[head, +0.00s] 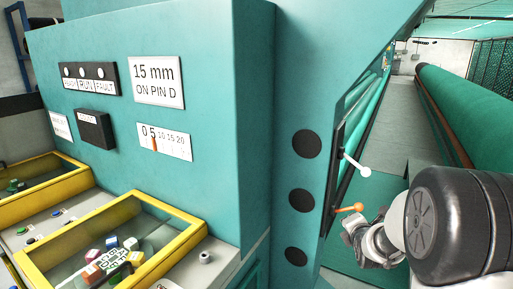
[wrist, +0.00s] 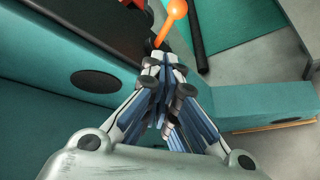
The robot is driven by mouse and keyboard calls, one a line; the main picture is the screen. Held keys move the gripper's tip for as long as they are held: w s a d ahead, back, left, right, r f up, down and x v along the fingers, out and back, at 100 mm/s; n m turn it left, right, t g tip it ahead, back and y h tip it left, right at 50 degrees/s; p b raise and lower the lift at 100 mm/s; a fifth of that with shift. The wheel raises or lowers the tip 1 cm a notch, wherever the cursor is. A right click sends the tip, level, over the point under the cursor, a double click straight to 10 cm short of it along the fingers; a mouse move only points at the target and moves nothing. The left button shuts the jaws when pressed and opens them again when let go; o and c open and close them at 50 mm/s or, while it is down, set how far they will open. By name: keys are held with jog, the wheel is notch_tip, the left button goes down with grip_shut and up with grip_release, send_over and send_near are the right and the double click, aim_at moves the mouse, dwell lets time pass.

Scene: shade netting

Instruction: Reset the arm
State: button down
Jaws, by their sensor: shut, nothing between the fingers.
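My gripper (head: 352,228) is at the right of the head view, just below an orange-knobbed lever (head: 350,208) on the side of the teal machine. In the wrist view my gripper (wrist: 163,62) is shut with its fingertips together and nothing held. The orange lever (wrist: 172,16) shows just beyond the fingertips there; I cannot tell whether they touch it. A white-knobbed lever (head: 357,166) sticks out above the orange one. My arm hides part of the area at the lower right.
The teal machine (head: 240,100) carries a "15 mm ON PIN D" sign (head: 157,83), a 0 to 20 scale (head: 164,141) and status lamps (head: 90,79). Yellow-framed bins (head: 178,240) stand at the lower left. A long green roll (head: 465,110) lies right of the open aisle (head: 405,115).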

jog(key=s+a+r+m+g+y, duration=0.1)
jog(key=s+a+r+m, duration=0.25)
jog(key=s, duration=0.25)
jog(key=s+a+r+m+g, duration=0.2)
jog(key=s+a+m, duration=0.2)
jog(key=s+m, duration=0.15)
jog(key=s+a+r+m+g+y, duration=0.1)
jog(key=s+a+r+m, duration=0.25)
jog(key=s, duration=0.35)
jog(key=s+a+f+m+g, duration=0.1)
jog(key=s+a+m+g, duration=0.1)
jog(key=s, duration=0.8)
jog(key=s+a+f+m+g+y, duration=0.1)
jog(key=s+a+m, duration=0.4)
jog(key=s, duration=0.5)
jog(key=shift+s+a+f+m+g, duration=0.15)
jog(key=shift+s+a+m+g, duration=0.2)
jog(key=shift+m, duration=0.9)
jog(key=shift+w+d, duration=0.1)
